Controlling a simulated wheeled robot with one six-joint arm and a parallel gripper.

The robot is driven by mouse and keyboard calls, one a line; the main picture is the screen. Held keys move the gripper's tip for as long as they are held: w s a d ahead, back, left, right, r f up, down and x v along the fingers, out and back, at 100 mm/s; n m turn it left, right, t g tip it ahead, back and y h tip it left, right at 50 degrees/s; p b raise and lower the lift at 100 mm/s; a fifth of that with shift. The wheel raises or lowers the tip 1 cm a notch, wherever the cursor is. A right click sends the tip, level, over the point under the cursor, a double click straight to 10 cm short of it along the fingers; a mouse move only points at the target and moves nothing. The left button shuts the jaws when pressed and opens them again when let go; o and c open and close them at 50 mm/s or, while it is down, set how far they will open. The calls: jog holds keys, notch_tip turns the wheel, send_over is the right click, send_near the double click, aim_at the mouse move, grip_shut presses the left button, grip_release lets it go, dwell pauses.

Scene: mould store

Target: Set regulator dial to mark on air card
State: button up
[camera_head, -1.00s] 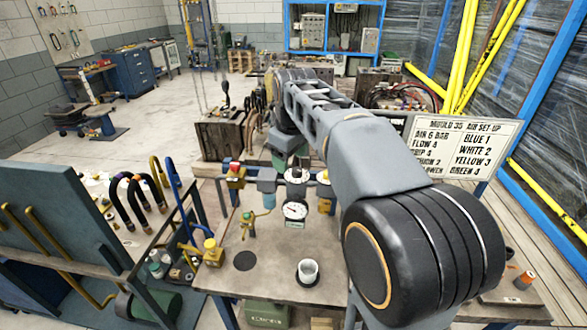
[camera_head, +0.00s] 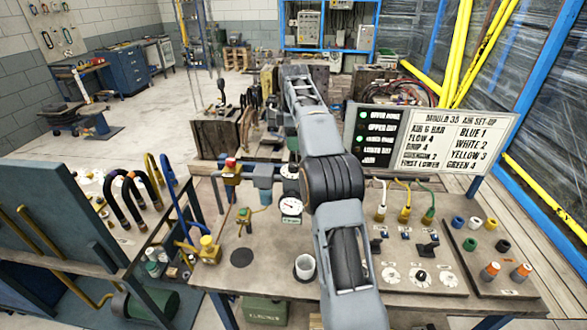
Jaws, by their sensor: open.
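The air card (camera_head: 458,143) is a white sign headed "MOULD 35 AIR SET-UP"; its first line seems to read "AIR 6 BAR". A round white gauge (camera_head: 291,207) stands on the bench, below the air unit (camera_head: 263,178). A pale round dial top (camera_head: 290,171) shows above the gauge, partly covered by my arm. Its pointer and marks are too small to read. My arm rises from the bottom centre and reaches away over the bench, left of the card. My gripper is not visible at its far end.
A black lamp panel (camera_head: 376,138) adjoins the card. White, yellow and green hoses (camera_head: 404,205) stand right of my arm, behind a plate with white dials (camera_head: 421,278).

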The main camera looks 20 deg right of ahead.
aim_at(293, 165)
notch_tip(293, 165, down, 10)
jog(key=shift+r+b, duration=0.15)
jog(key=shift+b, duration=0.4)
jog(key=shift+c, duration=0.5)
jog(key=c, duration=0.8)
